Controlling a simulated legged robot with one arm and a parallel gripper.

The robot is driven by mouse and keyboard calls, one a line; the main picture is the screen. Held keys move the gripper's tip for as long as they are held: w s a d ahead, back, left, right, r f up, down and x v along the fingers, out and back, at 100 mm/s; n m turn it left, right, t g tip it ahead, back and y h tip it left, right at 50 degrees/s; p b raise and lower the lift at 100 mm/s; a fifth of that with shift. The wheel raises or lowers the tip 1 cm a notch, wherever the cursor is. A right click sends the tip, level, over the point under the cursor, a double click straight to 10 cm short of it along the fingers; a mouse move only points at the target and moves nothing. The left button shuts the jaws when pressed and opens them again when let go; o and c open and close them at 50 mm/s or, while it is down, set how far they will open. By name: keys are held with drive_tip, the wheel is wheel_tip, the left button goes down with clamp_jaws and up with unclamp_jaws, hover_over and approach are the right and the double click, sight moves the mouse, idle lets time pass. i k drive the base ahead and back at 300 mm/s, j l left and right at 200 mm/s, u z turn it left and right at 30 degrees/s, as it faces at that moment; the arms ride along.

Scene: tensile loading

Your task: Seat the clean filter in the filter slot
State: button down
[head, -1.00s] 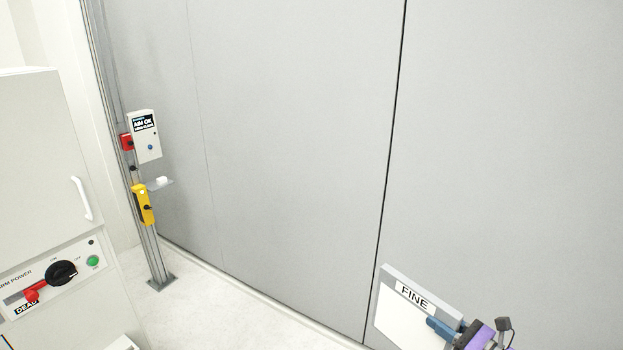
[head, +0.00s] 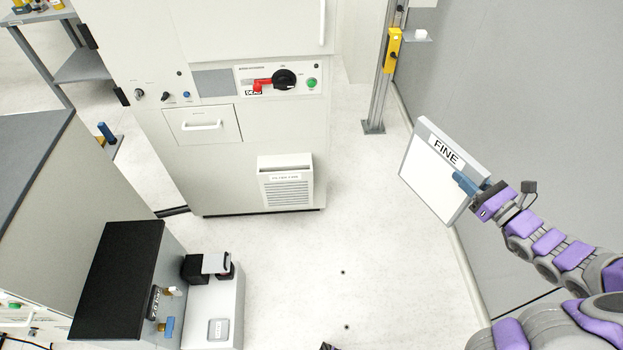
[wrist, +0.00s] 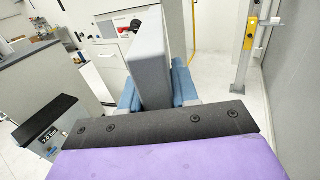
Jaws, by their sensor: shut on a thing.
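My gripper (head: 468,186) is at the right in the head view, shut on a flat framed filter with a white face and a grey frame, labelled FINE (head: 430,172). The filter is held up in the air, tilted, clear of the cabinet. In the wrist view the filter's grey edge (wrist: 150,65) stands between the blue fingers (wrist: 157,88). A white louvred housing with a label too small to read surely, perhaps the filter slot (head: 287,183), is low on the cabinet front.
The white cabinet (head: 225,150) has a red handle, a black knob and a drawer (head: 203,124). A black-topped unit (head: 120,270) and a low white box (head: 215,305) stand at lower left. A post (head: 378,95) and grey wall are on the right. The floor (head: 360,260) between is clear.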

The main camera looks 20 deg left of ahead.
sight(287, 189)
drive_tip(key=i+u, duration=0.25)
drive_tip(key=u, duration=0.15)
drive_tip(key=i+l+u, duration=0.1)
drive_tip(key=u, duration=0.35)
drive_tip(key=i+l+u, duration=0.2)
drive_tip(key=u, duration=0.2)
drive_tip(key=i+l+u, duration=0.2)
drive_tip(key=u, duration=0.2)
drive_tip(key=i+l, duration=0.05)
drive_tip(key=i, duration=0.05)
